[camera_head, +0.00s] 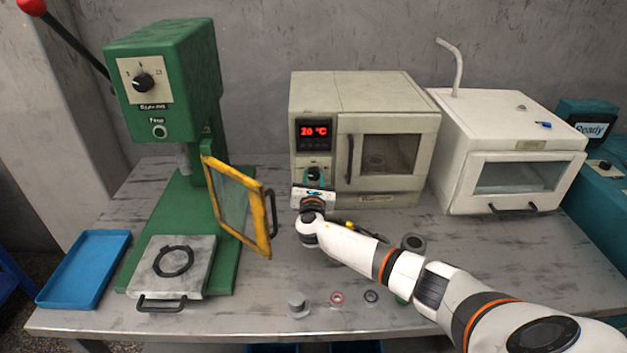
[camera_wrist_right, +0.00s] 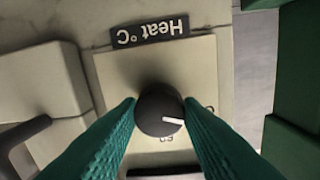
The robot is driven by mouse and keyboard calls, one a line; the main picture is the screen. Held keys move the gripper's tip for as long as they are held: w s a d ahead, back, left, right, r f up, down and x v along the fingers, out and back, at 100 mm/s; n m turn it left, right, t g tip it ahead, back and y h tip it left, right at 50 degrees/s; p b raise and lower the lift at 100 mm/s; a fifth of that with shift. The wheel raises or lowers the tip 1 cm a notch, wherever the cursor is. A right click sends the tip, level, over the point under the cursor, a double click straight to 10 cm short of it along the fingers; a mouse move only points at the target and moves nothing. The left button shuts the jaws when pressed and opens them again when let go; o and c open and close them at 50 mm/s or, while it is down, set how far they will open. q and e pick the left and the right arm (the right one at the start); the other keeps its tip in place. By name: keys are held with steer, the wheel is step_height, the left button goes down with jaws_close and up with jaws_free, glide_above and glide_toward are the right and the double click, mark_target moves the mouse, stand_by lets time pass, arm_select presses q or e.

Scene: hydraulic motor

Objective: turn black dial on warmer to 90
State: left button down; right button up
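The warmer (camera_head: 375,92) is a beige box at the back centre with a closed windowed door. Its red display (camera_head: 314,131) reads 20 °C. The black dial (camera_head: 314,174) sits below the display. In the right wrist view the black dial (camera_wrist_right: 160,110) is seen upside down below a "Heat °C" label (camera_wrist_right: 150,30), its white pointer to the right and slightly down. My right gripper (camera_wrist_right: 161,108) has a teal finger on each side of the dial, with no clear gap; it also shows at the warmer in the head view (camera_head: 314,180). My left gripper is out of view.
A green press (camera_head: 165,80) with an open yellow-framed guard (camera_head: 268,225) stands left of my right arm. A white oven (camera_head: 510,125) stands to the right. The warmer's door handle (camera_head: 350,158) is close beside the gripper. Small parts (camera_head: 337,297) lie at the front.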

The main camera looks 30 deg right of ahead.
steer(key=c, duration=0.3)
steer(key=shift+c, duration=0.2)
